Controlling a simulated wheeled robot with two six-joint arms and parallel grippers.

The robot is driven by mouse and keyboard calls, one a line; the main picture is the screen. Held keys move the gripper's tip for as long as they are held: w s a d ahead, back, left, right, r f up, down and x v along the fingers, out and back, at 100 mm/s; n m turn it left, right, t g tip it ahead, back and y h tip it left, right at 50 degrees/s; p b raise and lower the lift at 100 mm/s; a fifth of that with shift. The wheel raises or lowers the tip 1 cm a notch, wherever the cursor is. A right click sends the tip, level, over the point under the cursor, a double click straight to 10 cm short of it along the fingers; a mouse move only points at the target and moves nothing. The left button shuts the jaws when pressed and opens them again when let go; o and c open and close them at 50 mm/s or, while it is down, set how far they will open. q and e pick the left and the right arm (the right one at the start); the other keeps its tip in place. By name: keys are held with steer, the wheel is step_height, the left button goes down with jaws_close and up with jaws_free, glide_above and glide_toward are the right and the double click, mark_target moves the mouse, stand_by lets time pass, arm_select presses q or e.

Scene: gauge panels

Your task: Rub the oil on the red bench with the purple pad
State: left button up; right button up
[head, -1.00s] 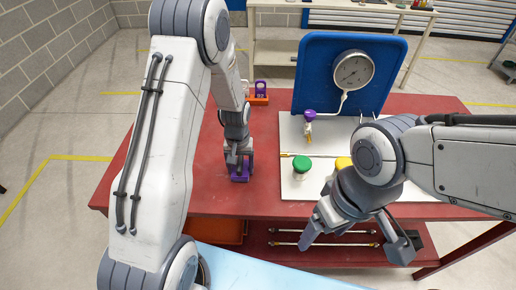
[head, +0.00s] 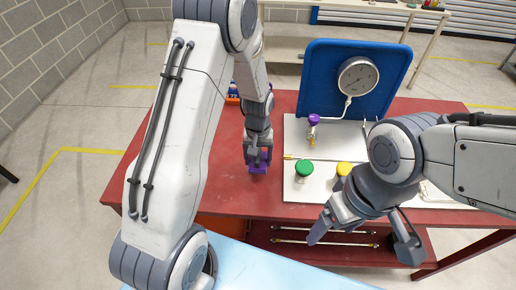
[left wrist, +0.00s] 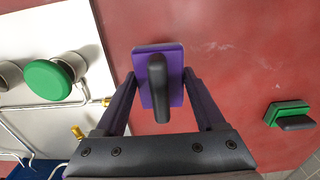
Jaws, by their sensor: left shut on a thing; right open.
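The purple pad (left wrist: 172,60) with its dark handle is between the fingers of my left gripper (left wrist: 162,90), which is shut on it. In the head view the pad (head: 258,168) is low over the red bench (head: 225,190), left of the white board. I cannot tell whether it touches the surface. No clear oil patch shows; faint pale marks are on the bench beside the pad in the left wrist view. My right gripper (head: 365,240) is open and empty in front of the bench's front edge.
A green pad with a dark handle (left wrist: 290,115) lies on the bench. The white board (head: 325,190) carries a green knob (head: 304,168), a yellow knob (head: 344,169) and pipes. A blue panel with a gauge (head: 358,76) stands behind. Bare bench lies left of the board.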

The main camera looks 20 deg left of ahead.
arm_select(q)
steer(key=shift+r+p, duration=0.9)
steer(key=shift+r, duration=0.5)
